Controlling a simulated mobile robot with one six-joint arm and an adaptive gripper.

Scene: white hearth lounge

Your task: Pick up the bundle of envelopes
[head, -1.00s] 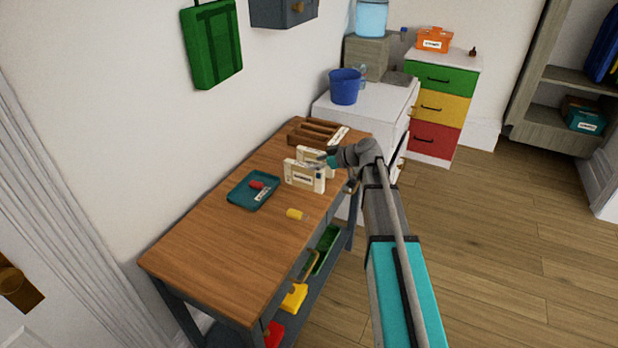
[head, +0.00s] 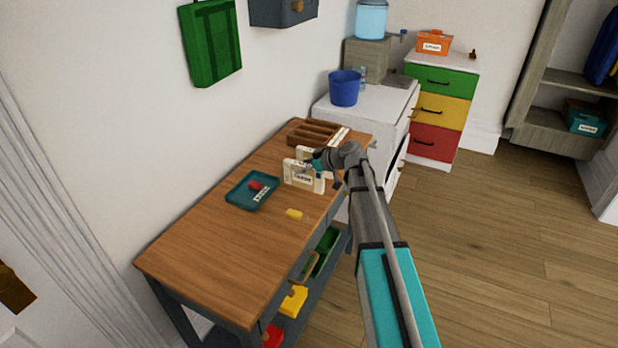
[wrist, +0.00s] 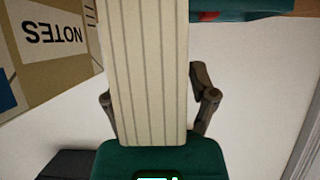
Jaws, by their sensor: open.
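The bundle of envelopes appears as a cream, lengthwise-striped stack (wrist: 145,70) in the wrist view, lying between the two fingers of my gripper (wrist: 158,104). The fingers stand on either side of it; a small gap shows on the right, and left contact is unclear. In the head view my gripper (head: 322,160) is at a cream upright block with a white label (head: 302,177), near the right edge of the wooden table (head: 205,240). Its tips partly cover things there. I cannot tell which cream piece there is the bundle.
A tan box marked NOTES (wrist: 50,65) stands close on the left in the wrist view. A teal tray (head: 236,203) holds a red item. A yellow piece (head: 294,214) and a brown slotted holder (head: 313,132) are also on the table. The table's near end is clear.

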